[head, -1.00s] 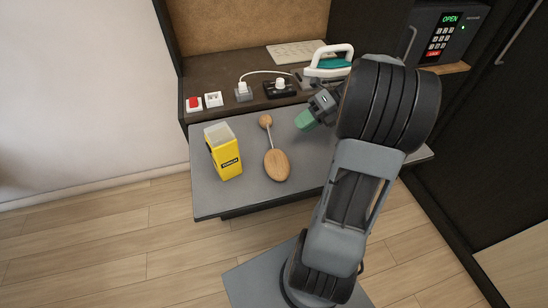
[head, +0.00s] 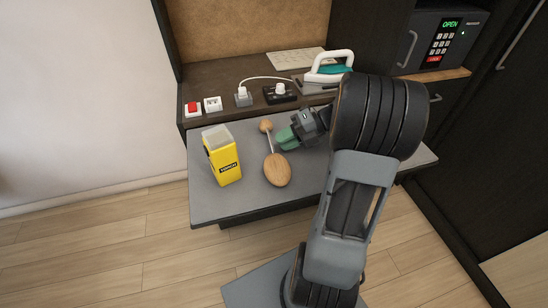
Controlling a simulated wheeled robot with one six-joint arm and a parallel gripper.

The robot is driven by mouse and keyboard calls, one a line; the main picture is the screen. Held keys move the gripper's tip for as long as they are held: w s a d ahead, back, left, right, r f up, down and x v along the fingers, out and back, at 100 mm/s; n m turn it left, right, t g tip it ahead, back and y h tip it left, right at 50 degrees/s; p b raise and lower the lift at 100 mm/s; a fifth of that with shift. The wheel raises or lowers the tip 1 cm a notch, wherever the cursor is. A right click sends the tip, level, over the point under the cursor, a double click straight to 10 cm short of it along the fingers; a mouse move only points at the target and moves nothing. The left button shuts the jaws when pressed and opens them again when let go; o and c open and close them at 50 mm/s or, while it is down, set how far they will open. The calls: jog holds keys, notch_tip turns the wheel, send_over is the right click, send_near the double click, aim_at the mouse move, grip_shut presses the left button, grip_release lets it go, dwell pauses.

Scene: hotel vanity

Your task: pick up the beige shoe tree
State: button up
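The beige shoe tree (head: 277,169) lies on the grey pull-out shelf. Its larger wooden end points toward the front, and a thin rod joins it to a small wooden knob at the back. My gripper (head: 287,141) has green fingertips and is just right of the rod, between the knob and the larger end. The fingertips overlap or nearly touch the rod in this view. I cannot tell their height above it or how far apart they are.
A yellow box (head: 223,157) stands left of the shoe tree on the grey shelf (head: 222,207). Behind are a red switch (head: 193,108), a white socket (head: 212,104), plugs on a cable, a teal and white iron (head: 330,68) and a keyboard (head: 296,58). A safe (head: 443,42) is at right.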

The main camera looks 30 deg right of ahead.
aim_at(272, 146)
jog(key=shift+b+x, duration=0.45)
jog(key=shift+x, duration=1.8)
jog(key=shift+c, duration=0.3)
grip_shut()
